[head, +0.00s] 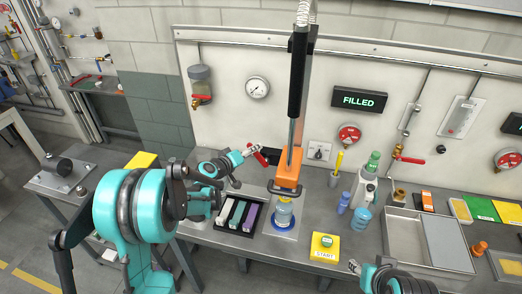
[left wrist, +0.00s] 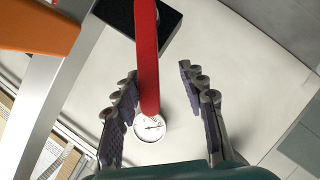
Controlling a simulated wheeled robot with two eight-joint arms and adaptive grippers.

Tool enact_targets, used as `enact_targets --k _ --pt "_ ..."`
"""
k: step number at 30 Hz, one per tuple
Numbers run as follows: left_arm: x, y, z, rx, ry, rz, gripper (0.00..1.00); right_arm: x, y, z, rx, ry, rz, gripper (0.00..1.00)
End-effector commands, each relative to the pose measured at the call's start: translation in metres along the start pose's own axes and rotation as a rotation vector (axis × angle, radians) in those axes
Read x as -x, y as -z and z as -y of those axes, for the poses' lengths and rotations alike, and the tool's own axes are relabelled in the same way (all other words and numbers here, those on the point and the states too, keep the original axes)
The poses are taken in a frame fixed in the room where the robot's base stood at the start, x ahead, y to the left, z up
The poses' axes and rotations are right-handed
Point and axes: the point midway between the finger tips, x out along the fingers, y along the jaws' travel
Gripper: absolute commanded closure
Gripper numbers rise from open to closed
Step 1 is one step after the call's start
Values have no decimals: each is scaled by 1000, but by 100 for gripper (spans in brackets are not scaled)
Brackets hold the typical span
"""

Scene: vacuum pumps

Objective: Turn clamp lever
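The red clamp lever (head: 259,156) sticks out to the left of a black block (head: 271,155) beside the orange clamp body (head: 289,169) on its upright post. In the left wrist view the lever (left wrist: 148,60) is a long red bar reaching down between the fingers. My left gripper (head: 252,148) is at the lever; its fingers (left wrist: 158,75) are spread on either side with gaps to the bar. Contact is not visible. My right gripper (head: 355,266) is low at the front right, away from the lever; its finger opening is unclear.
A blue bottle (head: 284,213) stands below the orange body. A dark rack (head: 236,228) with colored pieces lies to its left. A gauge (head: 257,87) hangs on the wall behind.

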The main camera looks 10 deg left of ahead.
Motion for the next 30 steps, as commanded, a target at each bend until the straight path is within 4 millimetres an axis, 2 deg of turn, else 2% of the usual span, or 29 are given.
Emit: enact_targets --k 13,25,30 --pt "17 0 0 0 0 0 60 1 0 0 0 0 0 60" --pt "20 0 0 1 0 -1 60 1 1 0 0 0 0 60" --pt "35 1 1 1 2 -2 60 2 1 0 0 0 0 60"
